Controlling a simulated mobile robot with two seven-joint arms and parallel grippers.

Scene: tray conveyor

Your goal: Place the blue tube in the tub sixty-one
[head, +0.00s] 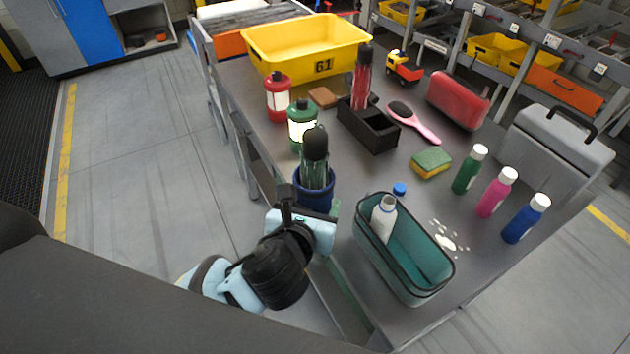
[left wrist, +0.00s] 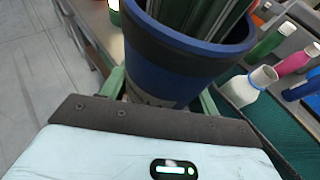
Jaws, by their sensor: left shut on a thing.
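The blue tube (head: 316,191) is a dark blue, open-topped cylinder at the table's near left edge. A green ribbed object with a dark rounded top (head: 315,145) stands in it. My left gripper (head: 312,207) is shut on the tube, with its green fingers on either side of the lower wall. In the left wrist view the tube (left wrist: 175,60) fills the space between the fingers (left wrist: 163,98); its base is partly hidden, and I cannot tell if it touches the table. The yellow tub marked 61 (head: 290,64) sits at the table's far end and looks empty. My right gripper is out of view.
A teal bin (head: 425,262) holding a white bottle stands right of my gripper.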

